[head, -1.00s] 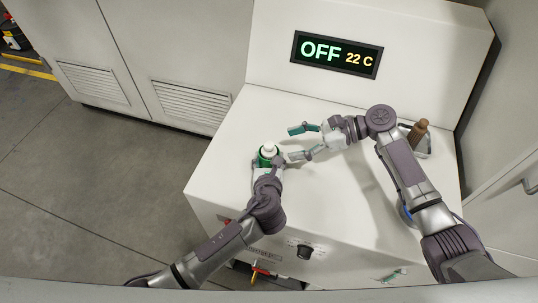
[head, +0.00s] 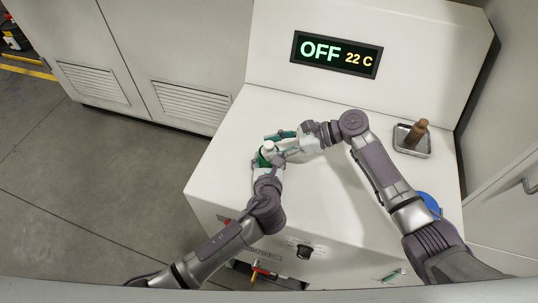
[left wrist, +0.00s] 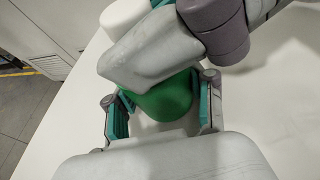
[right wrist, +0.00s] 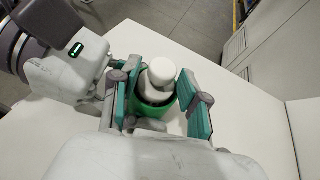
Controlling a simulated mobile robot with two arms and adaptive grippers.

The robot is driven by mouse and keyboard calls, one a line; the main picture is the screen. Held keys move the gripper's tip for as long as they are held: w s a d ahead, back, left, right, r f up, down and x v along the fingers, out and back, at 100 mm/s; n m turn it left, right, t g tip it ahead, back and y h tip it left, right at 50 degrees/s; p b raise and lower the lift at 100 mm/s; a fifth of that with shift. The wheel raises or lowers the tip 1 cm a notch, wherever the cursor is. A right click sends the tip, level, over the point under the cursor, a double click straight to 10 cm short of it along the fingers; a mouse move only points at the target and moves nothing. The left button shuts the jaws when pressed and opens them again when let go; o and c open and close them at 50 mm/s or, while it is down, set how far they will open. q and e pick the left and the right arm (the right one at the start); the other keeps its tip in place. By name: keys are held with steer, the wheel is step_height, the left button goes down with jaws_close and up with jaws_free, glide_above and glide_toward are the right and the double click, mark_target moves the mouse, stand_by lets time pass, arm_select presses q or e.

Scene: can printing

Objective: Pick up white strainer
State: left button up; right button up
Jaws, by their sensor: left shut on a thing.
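The white strainer (right wrist: 161,72) shows as a rounded white piece standing out of the top of a green container (right wrist: 155,106). In the head view the strainer (head: 268,147) is at the left side of the white machine top. My left gripper (left wrist: 162,100) is shut on the green container (left wrist: 165,97), with one finger on each side. My right gripper (right wrist: 156,85) is open, its teal fingers on either side of the strainer and the container's top, with a gap visible at the right finger. The strainer's lower part is hidden inside the container.
A small metal tray (head: 424,149) with a brown object (head: 418,131) stands at the right on the machine top. A blue round thing (head: 430,204) lies partly behind my right arm. The display panel (head: 336,54) reads OFF, 22 C.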

steer(key=c, duration=0.6)
step_height(320, 180, up, 10)
steer(key=shift+r, duration=0.1)
arm_select(q)
steer(key=o, duration=1.2)
steer(key=shift+o, duration=0.2)
